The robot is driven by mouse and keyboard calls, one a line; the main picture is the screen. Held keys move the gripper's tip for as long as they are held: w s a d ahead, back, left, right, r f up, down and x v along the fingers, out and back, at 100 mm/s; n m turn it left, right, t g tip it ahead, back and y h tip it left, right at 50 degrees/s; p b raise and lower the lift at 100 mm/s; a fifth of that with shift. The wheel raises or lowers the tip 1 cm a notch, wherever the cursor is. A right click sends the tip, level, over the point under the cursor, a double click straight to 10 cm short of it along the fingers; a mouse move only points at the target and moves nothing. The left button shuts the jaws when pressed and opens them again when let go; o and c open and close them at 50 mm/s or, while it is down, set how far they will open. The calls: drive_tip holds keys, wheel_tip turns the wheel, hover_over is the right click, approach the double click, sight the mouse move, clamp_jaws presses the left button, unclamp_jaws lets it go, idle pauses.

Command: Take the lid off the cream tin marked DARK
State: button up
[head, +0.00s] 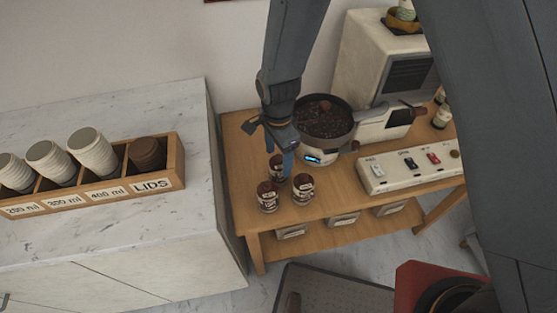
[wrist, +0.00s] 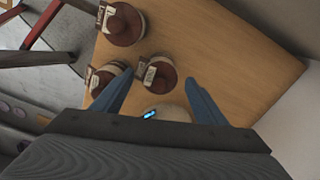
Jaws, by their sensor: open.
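Three cream tins with dark brown knobbed lids and small labels stand grouped on the wooden cart: one at the back (head: 277,172), one front left (head: 267,198), one front right (head: 303,192). The labels are too small for me to tell which reads DARK. My gripper (head: 283,165) is open above the back tin, its blue fingers pointing down. In the wrist view the fingers (wrist: 160,77) lie to either side of one lidded tin (wrist: 159,74), with nothing held. A second tin (wrist: 108,80) is close to the left finger. The third tin (wrist: 124,25) stands farther off.
A round pot of dark beans (head: 322,118) with a blue display stands just behind the tins. A switch panel (head: 410,165) is to their right. The wooden cart top (head: 238,150) is bare left of the tins. A cup-and-lid rack (head: 100,192) sits on the marble counter.

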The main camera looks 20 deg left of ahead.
drive_tip(key=c, duration=1.1)
drive_tip(key=shift+r, duration=0.1)
